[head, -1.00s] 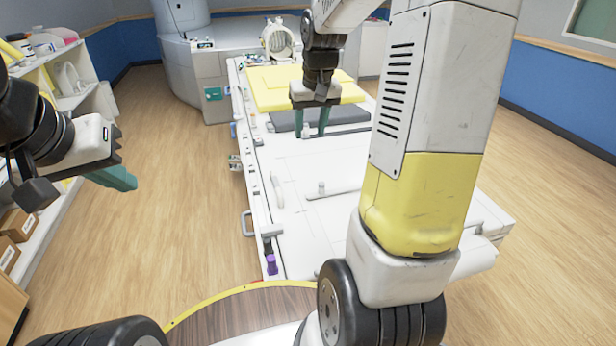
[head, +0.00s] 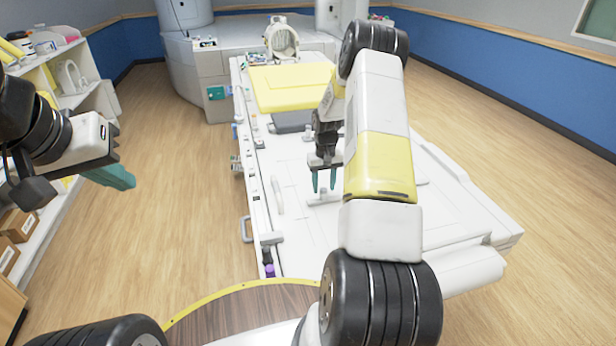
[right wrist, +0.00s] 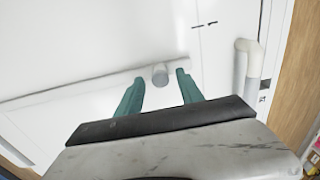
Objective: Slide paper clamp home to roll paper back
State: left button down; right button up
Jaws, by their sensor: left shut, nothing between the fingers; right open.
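The paper clamp appears as a thin pale bar (right wrist: 75,91) lying across the white table top, with a short round grey knob (right wrist: 160,74) standing up from it. In the head view the bar (head: 400,184) is partly covered by my right arm. My right gripper (head: 324,186) is open, pointing down over the knob end of the bar. In the right wrist view its teal fingers (right wrist: 160,81) are on either side of the knob, with gaps on both sides; contact is not visible. My left gripper (head: 122,178) is shut and empty, off the table at the left.
A white roll-like cylinder (head: 463,272) lies along the table's near right end. A yellow pad (head: 290,88) is at the far end. A raised handle (right wrist: 247,68) stands near the table's left edge. Shelves (head: 72,95) are at the far left.

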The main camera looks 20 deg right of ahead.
jog(key=shift+f, duration=1.4)
grip_shut()
dwell(0.4)
